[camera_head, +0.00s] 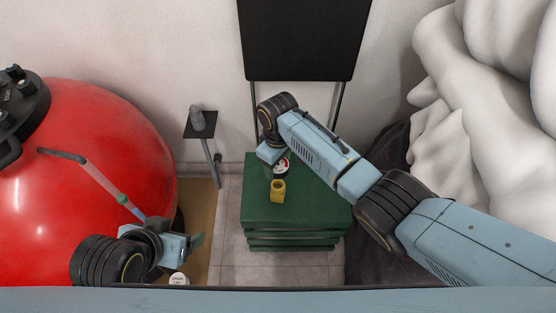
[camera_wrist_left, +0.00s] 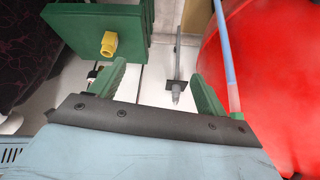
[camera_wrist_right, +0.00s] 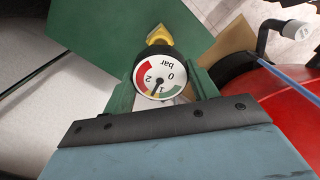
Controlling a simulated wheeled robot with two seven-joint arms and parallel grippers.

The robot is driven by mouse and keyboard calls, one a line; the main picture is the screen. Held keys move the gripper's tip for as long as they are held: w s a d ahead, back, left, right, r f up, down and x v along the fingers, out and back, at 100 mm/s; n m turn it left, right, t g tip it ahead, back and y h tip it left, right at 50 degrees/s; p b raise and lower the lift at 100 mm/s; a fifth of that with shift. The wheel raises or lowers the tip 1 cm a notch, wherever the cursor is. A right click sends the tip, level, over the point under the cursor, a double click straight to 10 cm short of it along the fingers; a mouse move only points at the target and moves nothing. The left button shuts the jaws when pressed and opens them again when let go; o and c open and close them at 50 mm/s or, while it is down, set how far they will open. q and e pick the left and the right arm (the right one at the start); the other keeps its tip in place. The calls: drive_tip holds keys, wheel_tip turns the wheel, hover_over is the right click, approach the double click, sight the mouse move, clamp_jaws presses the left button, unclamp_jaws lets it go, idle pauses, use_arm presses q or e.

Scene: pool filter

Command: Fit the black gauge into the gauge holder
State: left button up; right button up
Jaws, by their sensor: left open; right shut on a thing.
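The black gauge (camera_head: 281,167) has a white dial with red and green bands. My right gripper (camera_head: 276,161) is shut on it, above the green stand. In the right wrist view the dial (camera_wrist_right: 160,78) faces the camera between the green fingers. The yellow gauge holder (camera_head: 278,192) stands on the green stand, just in front of the gauge; in the right wrist view it is partly hidden behind the gauge (camera_wrist_right: 160,35). Whether they touch, I cannot tell. It also shows in the left wrist view (camera_wrist_left: 109,45). My left gripper (camera_head: 193,247) is open and empty beside the red tank.
The green stand (camera_head: 313,208) has a bare top around the holder. A large red tank (camera_head: 110,130) with a pipe fills the left. A small black shelf (camera_head: 201,124) bears a grey object. A black panel (camera_head: 303,40) stands behind; white bulky forms (camera_head: 480,100) are at right.

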sight(278, 169)
wheel_tip(278, 169, down, 3)
drive_tip(key=shift+f+b, duration=0.1)
drive_tip(key=shift+b, duration=0.95)
drive_tip(key=shift+f, duration=0.35)
use_arm(q)
drive_tip(key=w+d+r+t+h, duration=0.2)
drive_tip(key=w+d+r+t, duration=0.2)
drive_tip(key=w+r+t, duration=0.2)
drive_tip(key=shift+w+r+t, duration=0.4)
drive_tip(key=shift+w+r, duration=0.45)
drive_tip(key=shift+w, duration=0.1)
drive_tip(key=shift+r, duration=0.45)
drive_tip(key=shift+f+b, duration=1.3)
drive_tip(key=shift+f, duration=0.2)
use_arm(e)
drive_tip(key=shift+f, duration=1.9)
drive_tip(key=o, duration=1.1)
drive_tip(key=shift+o, duration=0.2)
wheel_tip(278, 169, up, 5)
drive_tip(key=p, duration=0.5)
drive_tip(key=shift+r+p, duration=0.1)
drive_tip(key=shift+p, duration=0.2)
use_arm(q)
wheel_tip(278, 169, up, 5)
drive_tip(key=shift+r, duration=0.2)
